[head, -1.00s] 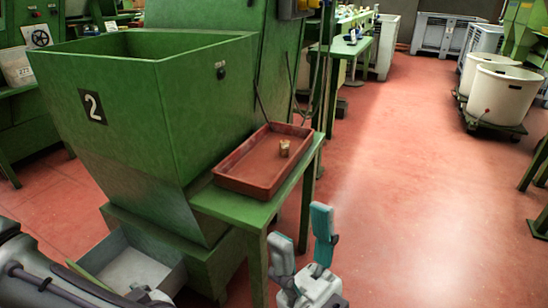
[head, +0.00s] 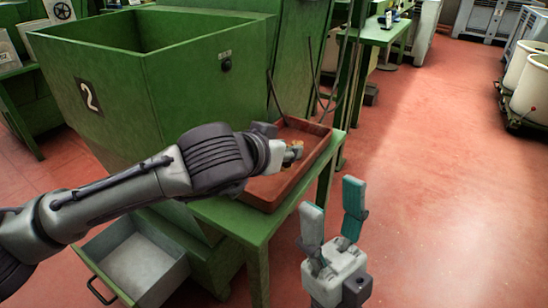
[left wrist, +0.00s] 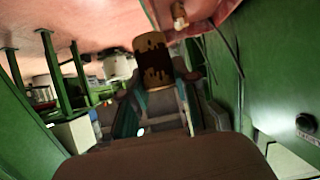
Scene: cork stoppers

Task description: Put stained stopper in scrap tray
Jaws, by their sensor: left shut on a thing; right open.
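A cork stopper (left wrist: 152,62) with a dark brown stain around its middle is between the fingers of my left gripper (head: 292,153), which is shut on it. That gripper is over the red-brown tray (head: 262,197) on the green stand. Another cork stopper (left wrist: 180,13), pale, shows in the tray in the left wrist view. In the head view a small tan patch shows at the left fingertips; I cannot tell which stopper it is. My left arm hides part of the tray. My right gripper (head: 333,207) is open and empty, in front of the stand.
The green hopper (head: 150,90) marked 2 stands left of the tray. An open grey drawer (head: 138,262) is below it. Red floor (head: 440,150) is free to the right, with white tubs (head: 535,90) at the far right.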

